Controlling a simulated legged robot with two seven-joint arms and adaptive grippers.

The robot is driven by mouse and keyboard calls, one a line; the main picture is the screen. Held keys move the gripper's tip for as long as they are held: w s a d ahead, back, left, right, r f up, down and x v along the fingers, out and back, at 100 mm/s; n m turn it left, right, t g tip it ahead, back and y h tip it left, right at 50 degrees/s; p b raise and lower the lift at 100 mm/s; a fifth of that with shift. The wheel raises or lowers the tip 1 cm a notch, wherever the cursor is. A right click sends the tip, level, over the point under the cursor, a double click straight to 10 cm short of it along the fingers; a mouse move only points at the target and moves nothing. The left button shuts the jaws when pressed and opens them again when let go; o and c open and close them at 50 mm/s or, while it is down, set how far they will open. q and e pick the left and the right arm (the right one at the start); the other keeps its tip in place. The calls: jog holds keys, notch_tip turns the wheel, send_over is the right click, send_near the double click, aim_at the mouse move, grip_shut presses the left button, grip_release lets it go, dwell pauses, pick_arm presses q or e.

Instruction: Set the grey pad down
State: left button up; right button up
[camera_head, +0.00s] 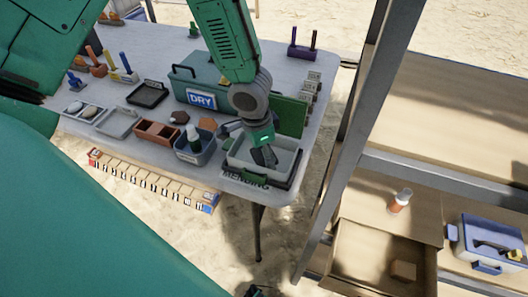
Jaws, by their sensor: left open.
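My left gripper (264,156) is open and points down into a light grey tray (286,163) at the table's front right corner. Its dark fingers are inside the tray's outline; I cannot tell whether they touch its floor. The tray stands on a dark base beside the word MENDING. I cannot make out a separate grey pad; the gripper and tray walls hide part of the tray's inside. My right gripper cannot be made out.
A green box marked DRY (201,99) and an upright green panel (291,116) stand behind the tray. A blue-grey bin (195,152) with a bottle is to its left. A grey post (364,105) and wooden shelving (450,90) are at the right.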

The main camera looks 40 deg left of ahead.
aim_at(258, 156)
pick_arm(q)
notch_tip(258, 156, up, 12)
jog(key=s+p, duration=0.1)
jog(key=p, duration=0.3)
jog(key=shift+s+a, duration=0.2)
jog(key=shift+a, duration=0.2)
pick_arm(e)
notch_tip(258, 156, up, 4)
jog(key=shift+r, duration=0.1)
